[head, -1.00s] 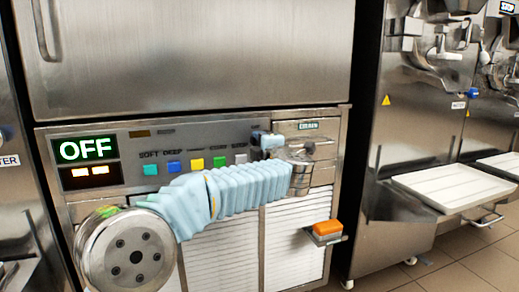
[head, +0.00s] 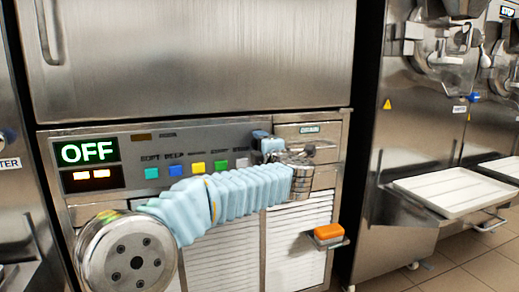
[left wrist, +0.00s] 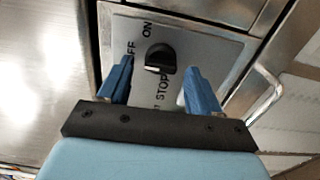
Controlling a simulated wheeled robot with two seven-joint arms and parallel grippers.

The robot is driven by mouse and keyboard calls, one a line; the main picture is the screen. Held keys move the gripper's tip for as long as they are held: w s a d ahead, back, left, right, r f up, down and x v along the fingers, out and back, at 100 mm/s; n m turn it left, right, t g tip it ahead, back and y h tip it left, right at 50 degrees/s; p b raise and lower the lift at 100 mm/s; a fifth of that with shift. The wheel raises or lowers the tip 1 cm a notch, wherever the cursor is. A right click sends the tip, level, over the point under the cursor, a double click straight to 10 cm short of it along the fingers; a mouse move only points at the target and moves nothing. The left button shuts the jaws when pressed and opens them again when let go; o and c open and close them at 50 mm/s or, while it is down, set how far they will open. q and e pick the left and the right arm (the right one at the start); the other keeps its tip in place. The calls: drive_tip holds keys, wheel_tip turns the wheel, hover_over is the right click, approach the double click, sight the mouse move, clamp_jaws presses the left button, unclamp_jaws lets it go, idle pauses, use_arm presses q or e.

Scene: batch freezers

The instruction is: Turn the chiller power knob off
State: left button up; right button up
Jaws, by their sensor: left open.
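The black chiller power knob (left wrist: 160,58) shows in the left wrist view on a grey plate marked ON, STOP and a partly covered OFF. My left gripper (left wrist: 159,82) is open, with one blue finger on each side of the knob's lower part; I cannot tell if they touch it. In the head view my left gripper (head: 267,145) is at the right end of the chiller's control panel and hides the knob. The panel's display (head: 87,152) reads OFF in green. My right gripper is not in view.
Several coloured buttons (head: 198,168) line the panel left of my gripper. A drawer front (head: 310,132) is just right of it. An orange block (head: 327,231) sits on a small ledge below. A machine with a white tray (head: 450,193) stands further right.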

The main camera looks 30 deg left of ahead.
use_arm(q)
drive_tip(key=v, duration=1.3)
drive_tip(key=shift+s+d, duration=0.2)
drive_tip(key=shift+s, duration=0.1)
